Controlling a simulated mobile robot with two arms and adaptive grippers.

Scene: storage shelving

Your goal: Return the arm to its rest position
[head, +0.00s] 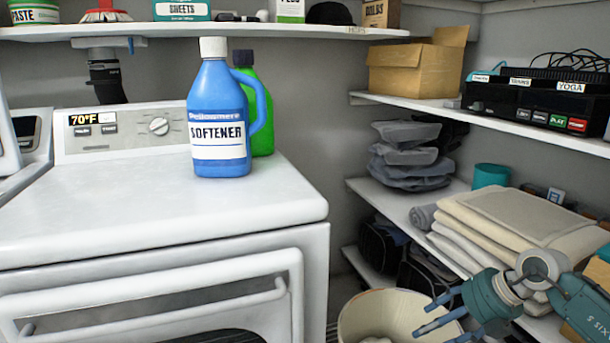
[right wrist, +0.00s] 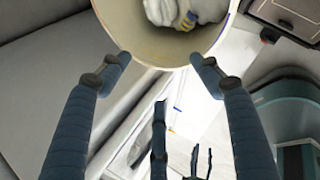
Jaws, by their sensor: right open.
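My right arm comes in at the lower right of the head view. Its gripper (head: 436,312) is open and empty, above and beside the rim of a cream bin (head: 365,310). In the right wrist view the two blue fingers of this gripper (right wrist: 160,62) are spread wide with nothing between them. The bin (right wrist: 128,28) shows beyond the fingertips, with white cloth and a small blue and yellow item inside.
A white washer (head: 150,225) bears a blue softener bottle (head: 218,120) and a green bottle (head: 262,105). Shelves on the right hold a cardboard box (head: 405,72), a black device (head: 530,105) and folded towels (head: 520,220), close to my right arm.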

